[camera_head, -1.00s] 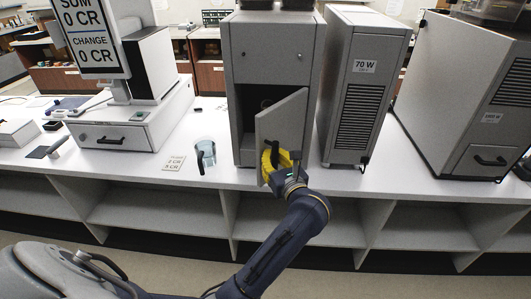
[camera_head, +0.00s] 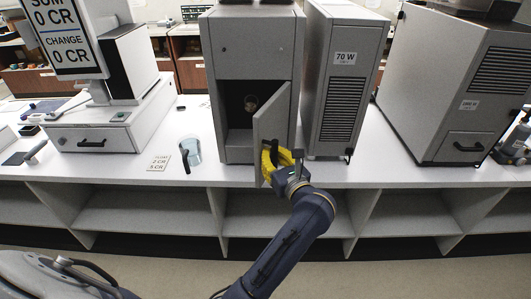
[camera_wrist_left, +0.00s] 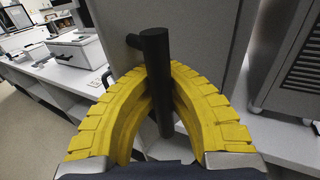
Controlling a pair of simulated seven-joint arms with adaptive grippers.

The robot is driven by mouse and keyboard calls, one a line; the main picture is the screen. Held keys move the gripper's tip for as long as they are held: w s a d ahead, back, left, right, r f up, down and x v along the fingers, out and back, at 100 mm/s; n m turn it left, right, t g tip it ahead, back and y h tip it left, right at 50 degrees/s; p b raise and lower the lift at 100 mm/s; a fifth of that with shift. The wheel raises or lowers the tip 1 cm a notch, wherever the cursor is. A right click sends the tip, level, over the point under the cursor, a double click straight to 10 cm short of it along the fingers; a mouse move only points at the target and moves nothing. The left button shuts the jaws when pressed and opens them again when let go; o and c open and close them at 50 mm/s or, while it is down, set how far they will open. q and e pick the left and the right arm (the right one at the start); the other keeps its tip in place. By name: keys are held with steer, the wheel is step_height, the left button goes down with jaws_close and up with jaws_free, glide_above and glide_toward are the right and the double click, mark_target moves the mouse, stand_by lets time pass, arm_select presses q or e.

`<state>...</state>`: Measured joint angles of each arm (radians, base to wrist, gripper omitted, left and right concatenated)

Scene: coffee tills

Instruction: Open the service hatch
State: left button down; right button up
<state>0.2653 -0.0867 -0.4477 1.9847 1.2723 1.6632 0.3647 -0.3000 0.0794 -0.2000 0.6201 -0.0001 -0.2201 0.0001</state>
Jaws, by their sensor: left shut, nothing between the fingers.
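The service hatch is the grey door (camera_head: 271,128) on the front of the tall grey machine (camera_head: 250,59). It stands partly open, swung out on its right side, and the dark compartment (camera_head: 237,100) behind it shows. A black bar handle (camera_wrist_left: 157,75) is on the door's outer face. My left gripper (camera_head: 272,155) has yellow fingers and is at the handle. In the left wrist view its fingers (camera_wrist_left: 168,68) curve around the bar and come together at the tips behind it, with no grip on the bar visible. My right gripper is not in view.
A clear cup (camera_head: 192,150) and a price card (camera_head: 159,163) stand on the white counter left of the machine. A till (camera_head: 110,125) is farther left. A 70 W unit (camera_head: 342,90) stands close on the right, with a larger machine (camera_head: 455,85) beyond.

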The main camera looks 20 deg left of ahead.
arm_select(q)
steer(key=shift+w+d+r, duration=0.1)
steer(key=shift+w+d, duration=0.1)
steer(key=shift+d, duration=0.85)
steer(key=shift+w+d, duration=0.15)
steer(key=shift+d, duration=0.9)
steer(key=c, duration=1.5)
jaws_free()
